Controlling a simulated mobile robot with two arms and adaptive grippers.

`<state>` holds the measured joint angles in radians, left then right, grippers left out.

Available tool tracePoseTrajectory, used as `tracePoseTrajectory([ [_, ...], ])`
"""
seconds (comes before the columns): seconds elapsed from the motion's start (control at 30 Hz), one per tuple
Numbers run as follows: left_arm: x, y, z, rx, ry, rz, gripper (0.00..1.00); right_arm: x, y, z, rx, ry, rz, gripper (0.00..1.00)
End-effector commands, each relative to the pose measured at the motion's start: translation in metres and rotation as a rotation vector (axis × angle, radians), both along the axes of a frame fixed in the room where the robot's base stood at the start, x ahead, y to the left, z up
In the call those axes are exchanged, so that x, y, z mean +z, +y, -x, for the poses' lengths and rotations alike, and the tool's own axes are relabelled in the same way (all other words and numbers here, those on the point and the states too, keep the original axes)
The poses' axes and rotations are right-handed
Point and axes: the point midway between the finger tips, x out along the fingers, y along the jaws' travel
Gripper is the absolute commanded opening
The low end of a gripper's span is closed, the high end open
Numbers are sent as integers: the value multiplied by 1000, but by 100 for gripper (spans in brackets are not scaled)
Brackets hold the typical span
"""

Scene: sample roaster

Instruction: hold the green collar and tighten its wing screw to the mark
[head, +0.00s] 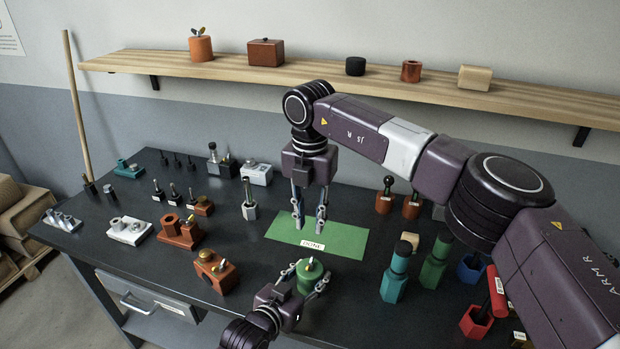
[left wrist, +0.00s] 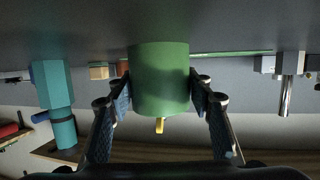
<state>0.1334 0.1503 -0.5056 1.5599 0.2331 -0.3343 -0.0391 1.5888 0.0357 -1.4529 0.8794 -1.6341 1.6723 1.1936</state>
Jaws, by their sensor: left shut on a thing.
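The green collar (head: 308,282) is at the front middle of the dark table, upright, with a small yellow wing screw (head: 310,264) on its top. My left gripper (head: 306,277) is shut on the collar, one finger on each side. The left wrist view shows the collar (left wrist: 160,80) as a green cylinder between both finger pads, with the yellow wing (left wrist: 159,126) sticking out at one end. My right gripper (head: 309,224) points down over the green mat (head: 345,240), behind the collar; its fingers are apart with nothing between them. The tightening mark cannot be made out.
An orange block with a yellow-topped fitting (head: 215,270) stands left of the collar. Teal (head: 395,278) and green (head: 435,265) holders and a red holder (head: 476,322) stand to the right. A small card lies on the mat's front edge. The table between collar and orange block is clear.

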Motion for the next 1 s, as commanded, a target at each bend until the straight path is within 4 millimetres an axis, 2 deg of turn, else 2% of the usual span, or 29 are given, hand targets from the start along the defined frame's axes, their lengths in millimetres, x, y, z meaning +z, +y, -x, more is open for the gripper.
tracePoseTrajectory([
  [0.03,0,1,0,1,-1,0,48,0,0,0,0,0,0,22],
  [0.2,0,0,0,1,-1,0,67,0,0,0,0,0,0,22],
  [0.57,1,2,3,1,0,0,68,0,0,0,0,0,0,22],
  [0.77,7,13,23,0,0,-1,68,0,0,0,0,0,0,22],
  [1.0,21,36,63,0,1,-2,68,0,0,0,0,0,0,22],
])
